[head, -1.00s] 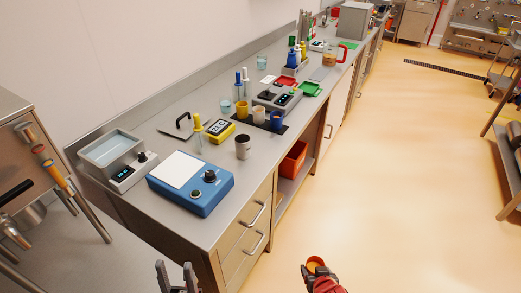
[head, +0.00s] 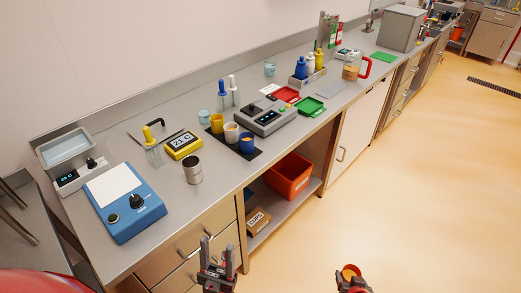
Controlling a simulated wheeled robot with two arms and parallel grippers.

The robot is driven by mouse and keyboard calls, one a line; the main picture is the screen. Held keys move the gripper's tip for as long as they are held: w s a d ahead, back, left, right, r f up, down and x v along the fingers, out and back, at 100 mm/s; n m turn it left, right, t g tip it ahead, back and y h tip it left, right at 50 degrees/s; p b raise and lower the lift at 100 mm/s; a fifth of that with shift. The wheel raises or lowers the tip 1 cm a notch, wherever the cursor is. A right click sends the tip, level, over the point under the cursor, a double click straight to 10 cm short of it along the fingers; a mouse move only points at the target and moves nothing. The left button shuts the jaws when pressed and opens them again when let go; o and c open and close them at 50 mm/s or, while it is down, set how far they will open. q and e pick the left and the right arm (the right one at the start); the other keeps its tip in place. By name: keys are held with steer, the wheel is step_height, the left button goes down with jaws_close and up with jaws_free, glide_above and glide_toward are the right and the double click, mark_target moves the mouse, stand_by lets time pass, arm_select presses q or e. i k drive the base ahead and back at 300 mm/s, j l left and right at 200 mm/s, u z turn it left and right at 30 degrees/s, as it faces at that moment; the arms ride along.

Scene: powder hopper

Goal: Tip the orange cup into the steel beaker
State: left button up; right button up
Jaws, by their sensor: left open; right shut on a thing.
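The orange cup (head: 349,271) is at the bottom of the head view, over the floor in front of the bench. My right gripper (head: 352,281) is shut on it. The cup's round opening shows an orange inside; whether it holds anything is too small to tell. The steel beaker (head: 193,171) stands upright on the bench near its front edge, right of the blue device. My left gripper (head: 216,253) is open and empty, in front of the bench drawers, below the beaker in the picture. The beaker's inside is hardly visible.
Yellow (head: 217,124), white (head: 231,132) and blue (head: 246,144) cups stand on a black mat behind the beaker. A yellow timer (head: 184,145) and blue device (head: 125,202) are left of it. Bench top around the beaker's right is clear. An orange bin (head: 290,176) sits on the shelf.

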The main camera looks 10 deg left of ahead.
mark_target(191, 166)
steer(key=i+l, duration=0.15)
steer(key=l, duration=0.15)
steer(key=i+l+u, duration=0.1)
steer(key=l, duration=0.25)
steer(key=i+l, duration=0.2)
steer(key=l, duration=0.15)
steer(key=i+l+u, duration=0.1)
steer(key=l, duration=0.2)
steer(key=i+l+u, duration=0.1)
steer(key=l, duration=0.25)
steer(key=u, duration=1.45)
steer(key=l, duration=0.1)
